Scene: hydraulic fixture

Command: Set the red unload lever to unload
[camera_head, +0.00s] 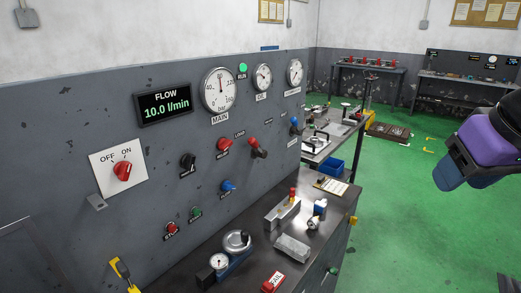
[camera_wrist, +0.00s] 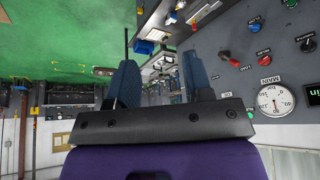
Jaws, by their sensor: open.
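The red lever (camera_head: 253,144) is mounted on the grey panel in the head view, right of a red knob. Its red grip tilts up and left from a dark pivot, toward a small LOAD label (camera_head: 239,134). In the wrist view, which is upside down, the lever (camera_wrist: 226,56) appears right of the fingers, small and end-on. My gripper (camera_wrist: 160,82) is open and empty, with two blue fingers apart. In the head view my gripper (camera_head: 450,178) hangs at the far right over the floor, well away from the panel and touching nothing.
A red knob (camera_head: 223,143), black knob (camera_head: 188,160), blue knob (camera_head: 228,186) and blue lever (camera_head: 296,125) share the panel. The workbench (camera_head: 322,232) below carries a vice, gauge and small parts. Green floor (camera_head: 400,220) is free between bench and gripper.

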